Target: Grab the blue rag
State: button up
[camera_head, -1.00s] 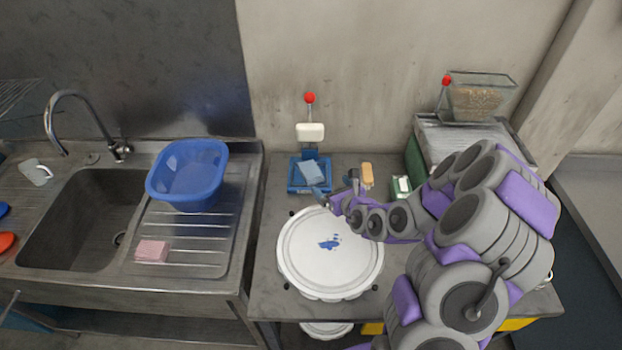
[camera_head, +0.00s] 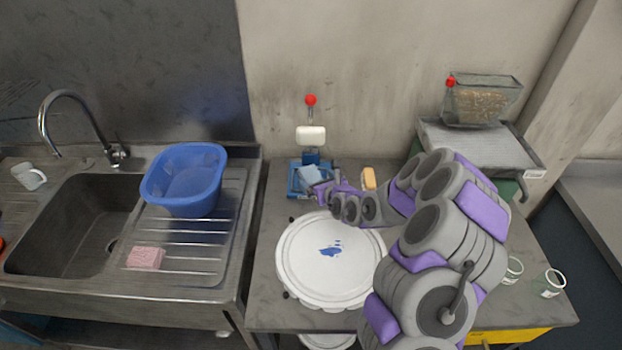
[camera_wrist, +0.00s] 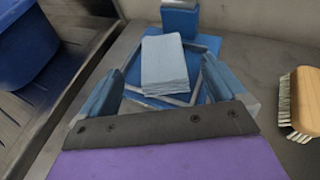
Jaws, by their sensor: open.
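The blue rag (camera_wrist: 165,65) is a folded light-blue cloth. It lies on the blue base (camera_wrist: 205,45) of a small stand with a metal frame. In the head view the rag (camera_head: 309,174) shows behind the white round plate, partly covered by my gripper (camera_head: 322,190). In the wrist view my gripper (camera_wrist: 168,92) is open and empty. Its two blue fingers stand to the left and right, with the rag ahead and between them. I see no finger touching the rag.
A wooden brush (camera_wrist: 304,102) lies right of my gripper. A white round plate (camera_head: 310,275) with blue paint stands in front. A blue basin (camera_head: 185,185) sits on the sink's drainboard at left. Glass jars (camera_head: 549,284) stand at right.

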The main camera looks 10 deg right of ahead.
aim_at(313, 177)
jog(key=b+x, duration=0.1)
jog(key=x, duration=0.3)
jog(key=shift+d+f+b, duration=0.1)
jog(key=shift+f+b, duration=0.25)
jog(key=shift+w+f, duration=0.1)
jog(key=shift+w, duration=0.35)
jog(key=c, duration=1.1)
jog(key=shift+c, duration=0.2)
